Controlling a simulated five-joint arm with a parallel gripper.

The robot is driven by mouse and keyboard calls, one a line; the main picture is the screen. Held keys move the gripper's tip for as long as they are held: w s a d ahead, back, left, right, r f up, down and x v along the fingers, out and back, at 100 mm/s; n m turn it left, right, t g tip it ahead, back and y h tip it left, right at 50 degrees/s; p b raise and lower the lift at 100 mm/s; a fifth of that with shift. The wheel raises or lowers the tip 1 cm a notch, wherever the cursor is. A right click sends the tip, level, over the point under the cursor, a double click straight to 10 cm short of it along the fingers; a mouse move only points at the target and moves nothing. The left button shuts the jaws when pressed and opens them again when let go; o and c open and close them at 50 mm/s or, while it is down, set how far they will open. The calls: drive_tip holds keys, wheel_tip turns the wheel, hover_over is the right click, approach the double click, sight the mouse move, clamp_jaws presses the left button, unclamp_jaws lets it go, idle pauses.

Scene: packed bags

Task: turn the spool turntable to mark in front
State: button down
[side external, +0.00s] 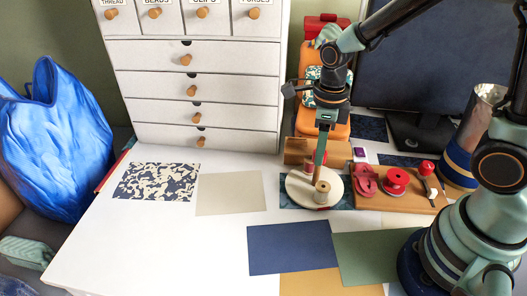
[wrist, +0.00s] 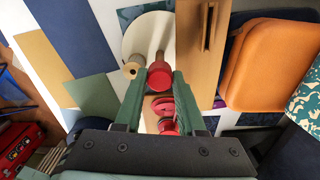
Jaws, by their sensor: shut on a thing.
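The spool turntable (side external: 296,190) is a pale round disc on a dark blue patterned sheet; it also shows in the wrist view (wrist: 148,30). A pale wooden spool (side external: 322,190) stands near its front edge and shows in the wrist view (wrist: 131,69). A red spool (side external: 309,166) stands toward its back. My gripper (side external: 319,162) reaches down over the disc, beside the red spool. The mark cannot be made out.
A wooden board (side external: 400,202) with red items stands right of the turntable. A wooden block (side external: 298,150) and an orange bag (side external: 336,131) are behind it. White drawers (side external: 210,85) stand at the back. Flat coloured sheets (side external: 292,248) lie in front; the left table is low and open.

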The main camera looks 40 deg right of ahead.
drive_tip(key=shift+m, duration=1.8)
drive_tip(key=c, duration=0.5)
unclamp_jaws()
drive_tip(key=shift+r, duration=0.1)
wheel_tip(320, 180, up, 12)
